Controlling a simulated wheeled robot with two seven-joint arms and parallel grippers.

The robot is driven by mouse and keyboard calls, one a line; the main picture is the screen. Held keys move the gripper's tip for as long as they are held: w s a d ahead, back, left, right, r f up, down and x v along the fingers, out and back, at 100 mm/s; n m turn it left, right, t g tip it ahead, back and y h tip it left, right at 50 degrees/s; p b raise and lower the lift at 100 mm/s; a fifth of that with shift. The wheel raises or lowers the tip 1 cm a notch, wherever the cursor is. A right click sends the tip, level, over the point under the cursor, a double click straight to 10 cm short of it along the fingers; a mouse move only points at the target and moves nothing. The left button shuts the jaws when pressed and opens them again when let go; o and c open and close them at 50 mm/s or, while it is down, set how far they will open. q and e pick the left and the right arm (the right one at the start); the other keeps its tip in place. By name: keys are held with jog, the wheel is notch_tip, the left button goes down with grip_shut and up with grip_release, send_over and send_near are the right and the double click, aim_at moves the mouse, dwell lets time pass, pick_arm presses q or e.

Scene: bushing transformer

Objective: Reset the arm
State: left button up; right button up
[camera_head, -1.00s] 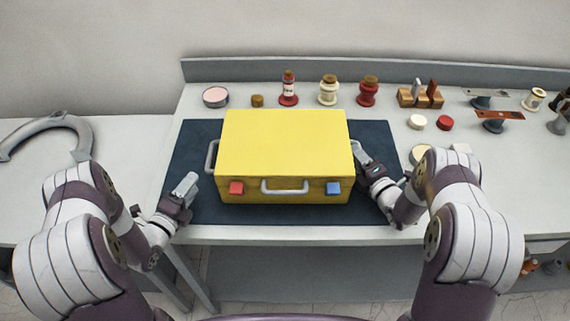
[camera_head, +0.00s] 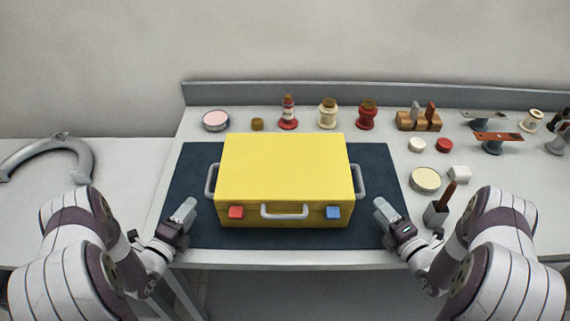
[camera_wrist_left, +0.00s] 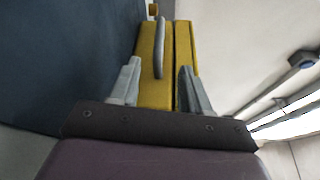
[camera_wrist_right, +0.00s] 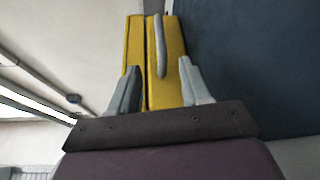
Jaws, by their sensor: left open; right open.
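A closed yellow case (camera_head: 282,168) sits on a dark blue mat (camera_head: 190,165) on the workbench. It has a grey handle on each side, one at the front, and a red latch and a blue latch. My left gripper (camera_head: 186,212) is open and empty, apart from the case's left side. In the left wrist view the case's side and handle (camera_wrist_left: 159,50) show beyond the open fingers (camera_wrist_left: 160,85). My right gripper (camera_head: 384,212) is open and empty, apart from the right side. In the right wrist view the case's side and handle (camera_wrist_right: 160,50) show beyond its fingers (camera_wrist_right: 160,85).
Red and cream bushings (camera_head: 327,114), a round tin (camera_head: 215,121) and a wooden tool block (camera_head: 418,120) stand along the back. A grey horseshoe-shaped part (camera_head: 75,150) lies on the left.

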jog(key=shift+w, duration=0.1)
